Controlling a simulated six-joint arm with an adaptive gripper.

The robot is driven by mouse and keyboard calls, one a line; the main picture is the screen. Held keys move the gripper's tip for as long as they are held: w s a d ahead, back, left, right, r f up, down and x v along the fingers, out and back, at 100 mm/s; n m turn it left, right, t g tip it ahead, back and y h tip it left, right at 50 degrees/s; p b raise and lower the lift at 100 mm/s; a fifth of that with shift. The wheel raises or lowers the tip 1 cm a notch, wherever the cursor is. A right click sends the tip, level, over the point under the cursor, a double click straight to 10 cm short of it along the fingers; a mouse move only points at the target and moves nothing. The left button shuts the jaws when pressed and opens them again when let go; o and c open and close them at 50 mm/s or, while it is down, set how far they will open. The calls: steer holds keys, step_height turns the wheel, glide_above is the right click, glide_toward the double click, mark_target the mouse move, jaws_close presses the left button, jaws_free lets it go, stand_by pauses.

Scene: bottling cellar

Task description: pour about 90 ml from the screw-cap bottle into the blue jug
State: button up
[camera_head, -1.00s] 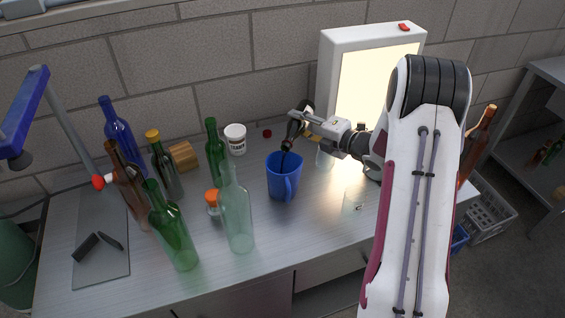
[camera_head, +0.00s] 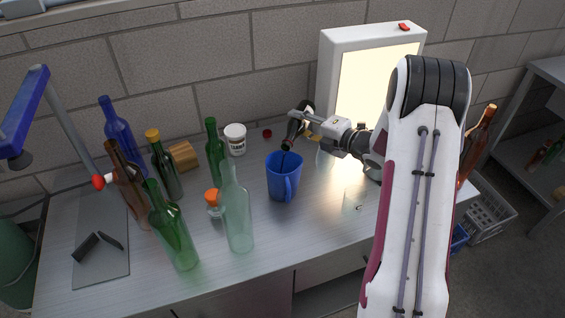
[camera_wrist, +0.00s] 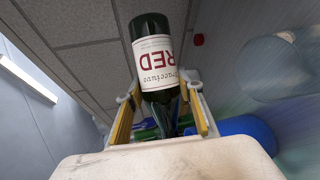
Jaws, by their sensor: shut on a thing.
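My gripper (camera_head: 305,121) is shut on a dark bottle (camera_head: 292,132), which is tipped with its neck down over the blue jug (camera_head: 284,184). A thin dark streak runs from the neck into the jug; I cannot tell whether it is liquid or the neck itself. In the wrist view the bottle (camera_wrist: 156,62) shows a white label reading RED upside down, base up, between the fingers (camera_wrist: 160,112). The jug (camera_wrist: 247,130) is partly hidden behind the right finger there. The jug stands upright on the bench; its fill level is not visible.
A small red cap (camera_head: 267,133) and a white tub (camera_head: 235,140) lie behind the jug. A clear bottle (camera_head: 238,215), a green bottle (camera_head: 175,230) and several others crowd the left. A lit box (camera_head: 372,85) stands behind my arm. The bench front (camera_head: 310,235) is clear.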

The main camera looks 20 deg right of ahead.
mark_target(300, 132)
steer(key=shift+d+f+m+g, duration=0.1)
steer(key=shift+f+m+g, duration=0.4)
steer(key=shift+f+m, duration=0.35)
steer(key=shift+w+d+f, duration=0.1)
steer(key=shift+w+f, duration=0.05)
steer(key=shift+f, duration=0.15)
steer(key=shift+w+d+f+m+g, duration=0.3)
steer(key=shift+f+m+g, duration=0.15)
steer(key=shift+f, duration=0.15)
stand_by(1.6)
steer(key=shift+s+a+f+m+g+y, duration=0.1)
steer(key=shift+s+a+m+g+y, duration=0.2)
steer(key=shift+m, duration=0.3)
steer(key=m+g, duration=0.1)
steer(key=s+a+f+m+y, duration=0.1)
steer(key=f+m+g, duration=0.1)
steer(key=shift+s+a+f+g+y, duration=0.2)
steer(key=shift+s+g+y, duration=0.05)
steer(key=shift+g+y, duration=0.15)
stand_by(0.7)
steer(key=shift+w+r+m+g+y, duration=0.1)
steer(key=shift+r+m+g+y, duration=0.15)
steer(key=shift+m+g+y, duration=0.6)
